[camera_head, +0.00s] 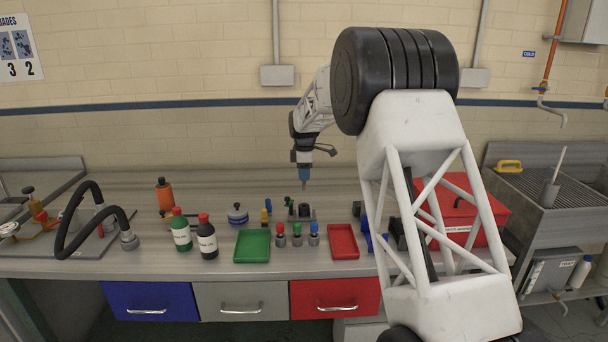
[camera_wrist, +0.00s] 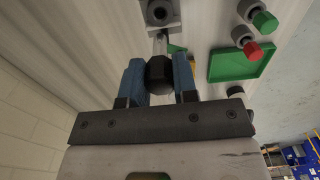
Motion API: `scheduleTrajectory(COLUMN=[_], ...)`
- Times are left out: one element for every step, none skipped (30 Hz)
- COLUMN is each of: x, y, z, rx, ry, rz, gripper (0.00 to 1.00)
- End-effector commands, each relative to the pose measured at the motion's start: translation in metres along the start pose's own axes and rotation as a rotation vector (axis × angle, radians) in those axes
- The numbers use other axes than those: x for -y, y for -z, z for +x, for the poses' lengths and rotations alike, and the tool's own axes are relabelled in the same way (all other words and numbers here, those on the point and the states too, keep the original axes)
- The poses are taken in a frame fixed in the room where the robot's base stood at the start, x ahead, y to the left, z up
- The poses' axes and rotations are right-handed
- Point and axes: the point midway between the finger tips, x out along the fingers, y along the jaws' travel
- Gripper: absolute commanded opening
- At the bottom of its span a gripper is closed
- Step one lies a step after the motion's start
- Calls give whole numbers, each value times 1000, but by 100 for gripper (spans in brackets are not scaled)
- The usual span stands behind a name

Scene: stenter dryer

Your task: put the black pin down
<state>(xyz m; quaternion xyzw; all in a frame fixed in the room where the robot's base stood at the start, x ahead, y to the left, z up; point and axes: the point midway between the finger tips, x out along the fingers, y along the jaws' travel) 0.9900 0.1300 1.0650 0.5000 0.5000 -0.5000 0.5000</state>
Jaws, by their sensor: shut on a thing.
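My gripper (camera_wrist: 159,77) has blue fingers shut on the black pin (camera_wrist: 159,70), a dark knob with a silver shaft. In the wrist view the shaft points away from the fingers toward a grey block with a round dark hole (camera_wrist: 160,12). I cannot tell whether the shaft touches that block. The pin's black head is hard to make out there.
The steel bench (camera_head: 150,262) carries a green tray (camera_head: 252,246), a red tray (camera_head: 343,242) and red-, green- and blue-topped pieces (camera_head: 297,234) between them. Bottles (camera_head: 181,230) stand at left. A red box (camera_head: 462,205) is at right, partly behind my arm.

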Motion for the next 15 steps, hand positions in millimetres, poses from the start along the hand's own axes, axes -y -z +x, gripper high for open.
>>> scheduleTrajectory(x=[0,0,0,0,0,1,1,2,3,4,5,6,8,9,11], y=[0,0,0,0,-1,-1,-2,-3,-4,-6,-7,-10,-11,-14,-16], z=[0,0,0,0,0,0,0,-1,-1,-1,-1,-2,-2,-2,-3], rx=[0,0,0,0,0,0,0,0,0,0,0,0,0,0,0], ry=[0,0,0,0,0,0,0,0,0,0,0,0,1,1,0], rz=[0,0,1,3,6,12,18,26,41,53,68,91,112,133,166], gripper=[0,0,0,0,0,0,0,0,0,0,0,0,0,0,0])
